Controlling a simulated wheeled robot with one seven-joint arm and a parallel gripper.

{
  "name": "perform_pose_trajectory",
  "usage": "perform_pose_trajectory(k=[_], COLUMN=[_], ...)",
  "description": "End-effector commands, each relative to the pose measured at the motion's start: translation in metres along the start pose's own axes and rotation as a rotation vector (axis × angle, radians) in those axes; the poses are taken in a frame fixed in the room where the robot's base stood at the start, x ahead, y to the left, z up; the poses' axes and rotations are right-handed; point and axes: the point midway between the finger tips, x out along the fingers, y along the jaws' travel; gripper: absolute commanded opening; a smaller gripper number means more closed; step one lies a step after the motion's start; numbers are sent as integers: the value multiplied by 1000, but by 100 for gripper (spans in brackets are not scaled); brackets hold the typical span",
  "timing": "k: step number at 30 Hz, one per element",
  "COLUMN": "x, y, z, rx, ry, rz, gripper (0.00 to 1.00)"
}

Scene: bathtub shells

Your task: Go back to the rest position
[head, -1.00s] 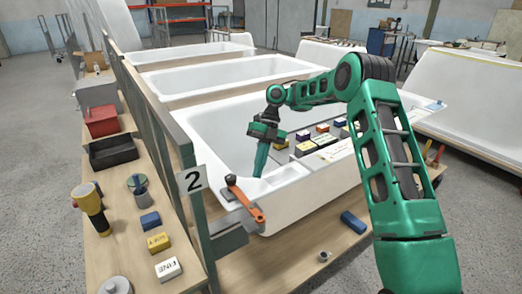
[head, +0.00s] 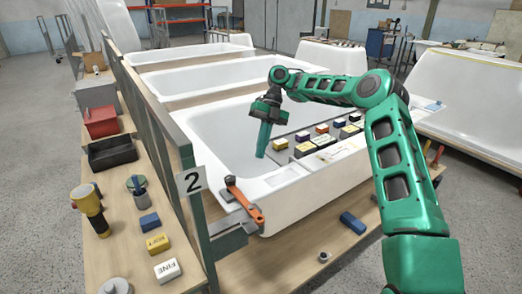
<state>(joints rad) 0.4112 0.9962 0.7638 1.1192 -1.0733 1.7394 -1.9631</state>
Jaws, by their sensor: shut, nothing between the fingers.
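My gripper (head: 263,150) hangs pointing down over the inside of the nearest white bathtub (head: 213,130). Its fingers are together with nothing between them. My green arm reaches in from the right side of the head view, arching over the tub. The fingertips appear apart from the tub surface, though the exact height is hard to tell. An orange-handled clamp (head: 246,205) sits on the tub's near left corner, below and left of my gripper.
A board with several coloured blocks (head: 303,148) lies across the tub, right of my gripper. A side bench holds a yellow torch (head: 92,209), a black tray (head: 113,152) and a red bin (head: 101,122).

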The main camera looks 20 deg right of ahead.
Motion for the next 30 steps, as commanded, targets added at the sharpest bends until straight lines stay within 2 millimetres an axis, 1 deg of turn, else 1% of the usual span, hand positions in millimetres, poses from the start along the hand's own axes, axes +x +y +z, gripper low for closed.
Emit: perform_pose_trajectory(k=[9, 11, 14, 17, 21, 26, 30], x=[0, 0, 0, 1, 3, 6, 8], y=[1, 3, 9, 16, 22, 19, 9], z=[-1, -4, -15, -33, -62, -95, -126], rx=[5, 27, 123, 294, 598, 955, 1272], ry=[0, 1, 6, 7, -14, -71, -142], rz=[-2, -8, -30, -65, -111, -142, -144], gripper=[0, 0, 0, 0, 0, 0, 0])
